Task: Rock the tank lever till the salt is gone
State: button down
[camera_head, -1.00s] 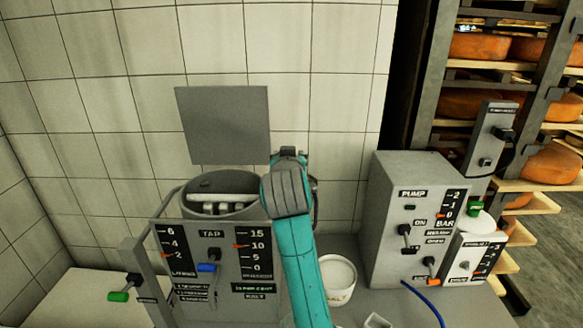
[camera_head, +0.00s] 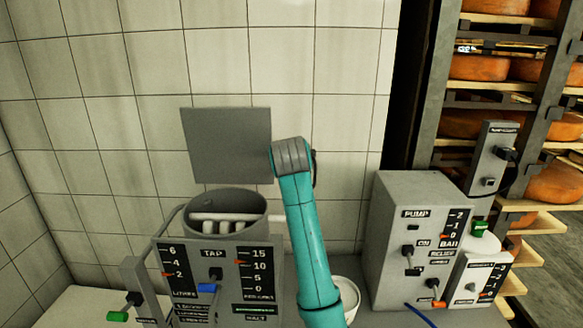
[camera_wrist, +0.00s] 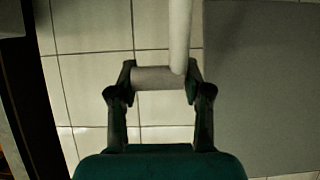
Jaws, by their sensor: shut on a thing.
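The tank (camera_head: 259,228) is a round grey vessel with white bars inside, behind a panel marked TAP. Its left gauge pointer is near 2, its right one near 10. A pale rod sticks out of the tank's right side toward my teal arm. In the wrist view, my gripper (camera_wrist: 158,77) is shut around a short grey cylinder, the lever handle (camera_wrist: 150,78), at the end of a white rod. In the head view my arm hides the fingers and handle. Whether salt is in the tank cannot be seen.
A blue tap handle (camera_head: 206,288) is on the panel, a green-ended handle (camera_head: 117,317) to its left. A white tub (camera_head: 348,294) stands partly behind my arm. The grey pump box (camera_head: 398,205) is to the right, cheese shelves behind it. A grey plate (camera_head: 227,145) is on the tiled wall.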

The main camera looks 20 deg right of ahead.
jog(key=shift+w+d, duration=0.1)
jog(key=shift+d, duration=0.25)
jog(key=c, duration=0.6)
grip_release()
jog(key=shift+w+d+f, duration=0.1)
jog(key=shift+d, duration=0.05)
jog(key=shift+o, duration=0.2)
jog(key=shift+a, duration=0.2)
jog(key=shift+s+a+r, duration=0.25)
jog(key=shift+s+r, duration=0.05)
jog(key=shift+s, duration=0.15)
jog(key=v, duration=1.1)
jog(key=shift+d, duration=0.15)
